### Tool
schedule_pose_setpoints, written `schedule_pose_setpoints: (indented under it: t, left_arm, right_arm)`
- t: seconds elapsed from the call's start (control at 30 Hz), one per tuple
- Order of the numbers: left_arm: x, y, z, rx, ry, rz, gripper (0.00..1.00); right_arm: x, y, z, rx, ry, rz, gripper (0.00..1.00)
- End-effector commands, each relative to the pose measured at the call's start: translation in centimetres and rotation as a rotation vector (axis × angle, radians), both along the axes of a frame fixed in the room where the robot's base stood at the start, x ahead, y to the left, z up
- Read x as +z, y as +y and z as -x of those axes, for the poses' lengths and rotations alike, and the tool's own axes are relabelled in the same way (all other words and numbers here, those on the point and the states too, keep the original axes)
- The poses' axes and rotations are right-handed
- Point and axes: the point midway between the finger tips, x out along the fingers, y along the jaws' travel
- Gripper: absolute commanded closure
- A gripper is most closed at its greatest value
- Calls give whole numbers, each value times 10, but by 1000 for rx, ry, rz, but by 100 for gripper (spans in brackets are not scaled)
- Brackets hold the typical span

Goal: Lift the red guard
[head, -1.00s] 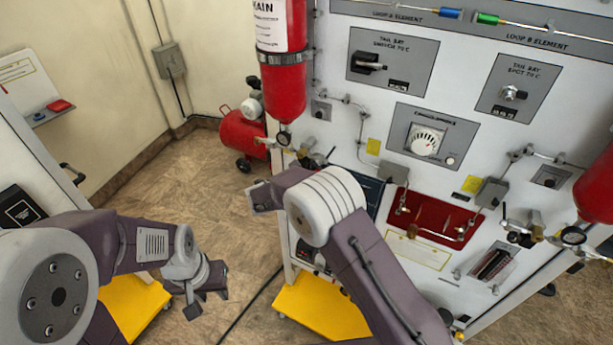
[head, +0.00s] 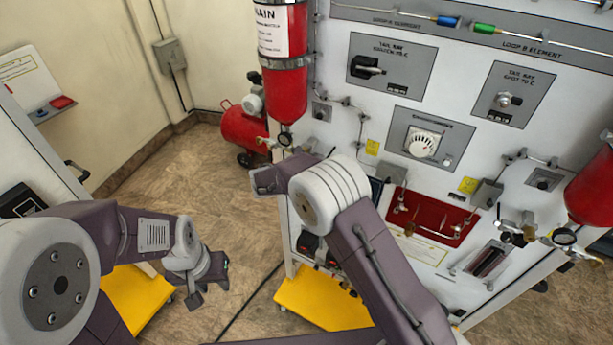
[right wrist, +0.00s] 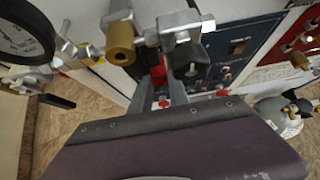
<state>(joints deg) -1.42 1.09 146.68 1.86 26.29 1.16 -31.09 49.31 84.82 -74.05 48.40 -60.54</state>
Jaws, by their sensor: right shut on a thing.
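The red guard (right wrist: 157,73) shows in the right wrist view as a narrow red piece on the dark blue panel, partly hidden between my fingers and a valve. My right gripper (right wrist: 163,98) is shut on it, its grey fingers on either side of the red. In the head view my right arm's wrist hides the right gripper and most of the blue panel. My left gripper (head: 207,282) is open and empty, low over the floor at left, well apart from the panel.
Close to my right gripper are a brass and grey valve fitting (right wrist: 120,43), a black knob (right wrist: 190,62) and a gauge (right wrist: 25,38). A red cylinder (head: 284,95) hangs above my right wrist. A yellow base (head: 325,305) juts out below.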

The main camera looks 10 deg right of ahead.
Motion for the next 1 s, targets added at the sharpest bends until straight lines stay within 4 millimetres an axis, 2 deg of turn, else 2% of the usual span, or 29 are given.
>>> schedule_pose_setpoints:
  t: [0.03,0.27,0.3,0.33,0.37,0.73,1.0]
  left_arm:
    - [1,0,0,0,0,0,64]
    - [1,0,0,0,0,0,64]
    - [1,0,0,0,0,0,64]
    - [1,0,0,0,0,0,64]
    - [1,0,0,0,0,0,64]
    - [-5,0,0,0,0,0,64]
    - [-27,0,0,0,0,0,64]
  right_arm:
    - [5,0,-3,1,-11,2,100]
    - [5,0,-3,2,-11,2,100]
    - [5,0,-2,1,-11,2,71]
    - [5,0,-2,1,-10,2,62]
    - [4,0,-2,1,-9,2,58]
    - [5,4,4,2,-5,0,58]
    - [39,30,42,3,-7,-1,58]
